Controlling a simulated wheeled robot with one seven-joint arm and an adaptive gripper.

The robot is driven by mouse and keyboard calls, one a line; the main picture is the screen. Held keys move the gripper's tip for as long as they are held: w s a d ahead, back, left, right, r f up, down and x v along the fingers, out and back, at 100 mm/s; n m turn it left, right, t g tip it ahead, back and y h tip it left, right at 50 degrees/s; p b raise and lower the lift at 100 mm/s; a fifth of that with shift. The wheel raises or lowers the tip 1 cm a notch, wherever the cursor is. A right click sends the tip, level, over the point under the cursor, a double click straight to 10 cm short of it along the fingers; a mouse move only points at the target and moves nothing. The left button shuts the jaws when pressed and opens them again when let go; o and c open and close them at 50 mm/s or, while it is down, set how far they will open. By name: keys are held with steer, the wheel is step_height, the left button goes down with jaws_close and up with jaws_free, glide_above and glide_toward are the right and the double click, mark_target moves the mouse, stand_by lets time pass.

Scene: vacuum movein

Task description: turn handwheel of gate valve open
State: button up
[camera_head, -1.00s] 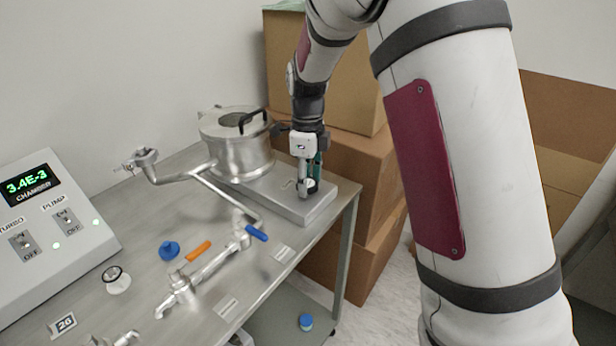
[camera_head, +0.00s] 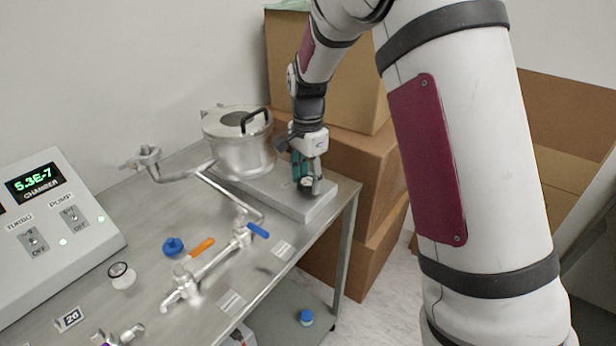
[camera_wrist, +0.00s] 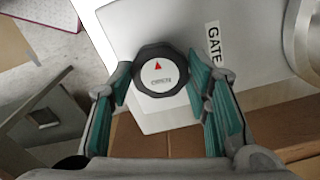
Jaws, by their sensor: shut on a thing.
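The gate valve's handwheel (camera_wrist: 160,72) is a dark, lobed round knob with a white face and a red arrow. It shows in the wrist view beside a "GATE" label (camera_wrist: 214,45) on a grey metal block. My gripper (camera_wrist: 163,88) has its green-padded fingers on either side of the knob, shut on it. In the head view, my gripper (camera_head: 306,180) points down at the right end of the flat metal block (camera_head: 285,200). Its fingers largely hide the knob there.
A metal chamber (camera_head: 238,158) with a black handle adjoins the block. A pipe, blue and orange valve levers (camera_head: 201,247), and a control box (camera_head: 55,215) reading 5.3E-7 are on the table. Cardboard boxes (camera_head: 350,165) stand behind and right.

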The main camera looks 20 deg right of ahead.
steer(key=n, duration=0.5)
steer(key=shift+n, duration=0.3)
steer(key=n, duration=1.3)
steer(key=shift+n+p, duration=0.3)
steer(key=shift+p, duration=0.1)
steer(key=n, duration=0.4)
steer(key=shift+p, duration=0.35)
steer(key=n+p, duration=0.1)
steer(key=n, duration=0.4)
steer(key=n+p, duration=0.1)
steer(key=n, duration=0.3)
steer(key=shift+n, duration=0.3)
steer(key=shift+n+p, duration=0.4)
steer(key=shift+n, duration=1.8)
